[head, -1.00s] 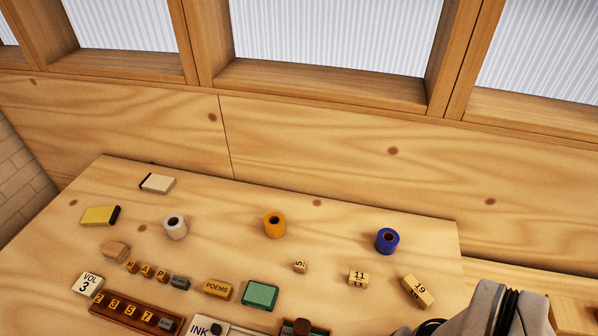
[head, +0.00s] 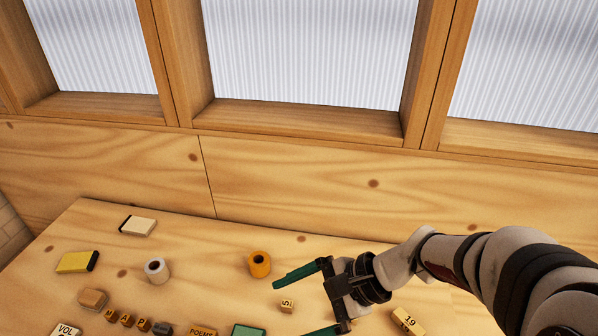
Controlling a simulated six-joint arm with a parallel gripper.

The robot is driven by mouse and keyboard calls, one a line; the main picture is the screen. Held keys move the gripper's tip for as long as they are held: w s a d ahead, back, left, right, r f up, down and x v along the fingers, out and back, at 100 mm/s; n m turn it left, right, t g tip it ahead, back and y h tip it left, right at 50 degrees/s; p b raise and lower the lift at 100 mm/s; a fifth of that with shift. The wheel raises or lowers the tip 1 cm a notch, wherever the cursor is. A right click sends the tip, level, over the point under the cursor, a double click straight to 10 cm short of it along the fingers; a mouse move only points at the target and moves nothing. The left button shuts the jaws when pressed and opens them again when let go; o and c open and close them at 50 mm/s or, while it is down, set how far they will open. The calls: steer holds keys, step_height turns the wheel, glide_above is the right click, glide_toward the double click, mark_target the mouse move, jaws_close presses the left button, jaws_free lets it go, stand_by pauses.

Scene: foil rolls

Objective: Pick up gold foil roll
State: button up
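The gold foil roll (head: 260,261) stands upright on the wooden table, with its dark core hole showing on top. My gripper (head: 290,310) reaches in from the right, with its two green fingers spread wide and pointing left. The upper finger's tip is just right of and below the gold roll in the picture, apart from it. The lower finger is partly cut off by the bottom edge. I see nothing held between the fingers.
A white roll (head: 156,271) stands left of the gold one. Another numbered block (head: 405,320) lies below my arm. A yellow block (head: 77,262), letter blocks and a green box (head: 249,331) are around.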

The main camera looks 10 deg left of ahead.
steer(key=w+a+f+m+t+y, duration=0.3)
steer(key=w+f+m, duration=0.4)
steer(key=w, duration=0.5)
steer(key=m+t, duration=0.3)
steer(key=m, duration=0.1)
glide_toward(252, 259)
steer(key=x, duration=0.8)
steer(key=f+x, duration=0.1)
steer(key=x, duration=0.2)
steer(key=shift+w+f, duration=0.2)
steer(key=shift+w, duration=0.3)
steer(key=shift+d, duration=0.1)
steer(key=c, duration=1.5)
